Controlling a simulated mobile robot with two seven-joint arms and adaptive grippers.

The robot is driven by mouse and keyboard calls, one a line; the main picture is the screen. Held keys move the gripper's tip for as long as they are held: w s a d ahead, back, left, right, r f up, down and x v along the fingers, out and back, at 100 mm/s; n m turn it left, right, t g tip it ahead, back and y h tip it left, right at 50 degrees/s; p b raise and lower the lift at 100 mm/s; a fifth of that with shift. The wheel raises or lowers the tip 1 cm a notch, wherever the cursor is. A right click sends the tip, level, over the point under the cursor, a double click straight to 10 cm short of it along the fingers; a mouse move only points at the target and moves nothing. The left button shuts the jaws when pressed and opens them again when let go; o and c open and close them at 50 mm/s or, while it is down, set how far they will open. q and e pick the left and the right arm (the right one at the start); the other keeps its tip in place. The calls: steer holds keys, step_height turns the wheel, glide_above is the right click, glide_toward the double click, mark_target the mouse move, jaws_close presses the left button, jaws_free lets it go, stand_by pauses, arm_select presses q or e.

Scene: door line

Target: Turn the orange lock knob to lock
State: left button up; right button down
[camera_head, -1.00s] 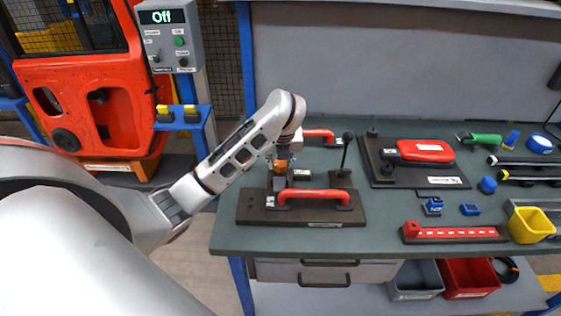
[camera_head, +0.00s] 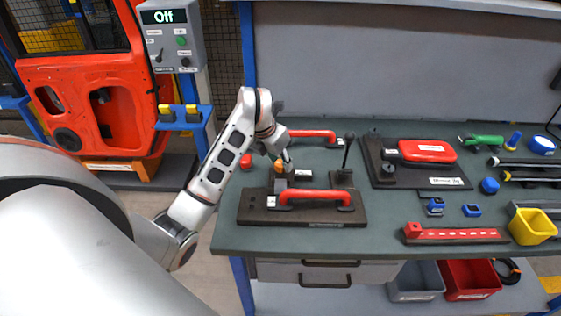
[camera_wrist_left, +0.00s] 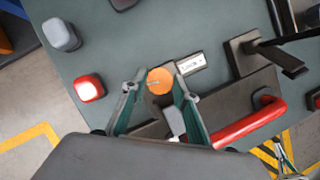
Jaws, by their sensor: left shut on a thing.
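The orange lock knob (camera_head: 279,165) stands at the rear left part of a dark fixture plate (camera_head: 253,210) with a red handle (camera_head: 318,194). In the left wrist view the knob (camera_wrist_left: 160,80) is a round orange disc with a small light mark on it. My left gripper (camera_head: 281,167) is at the knob, its arm leaning in from the upper left. In the left wrist view its two fingers (camera_wrist_left: 154,88) lie on either side of the knob, shut on it. A small white label (camera_wrist_left: 191,64) sits beside the knob; its text is too small to read surely.
A black upright lever (camera_head: 347,160) stands right of the knob. Behind is another red handle (camera_head: 313,134). The bench front right of the fixture is partly clear.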

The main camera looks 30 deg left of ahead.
arm_select(q)
steer(key=shift+m, duration=0.3)
steer(key=o, duration=1.1)
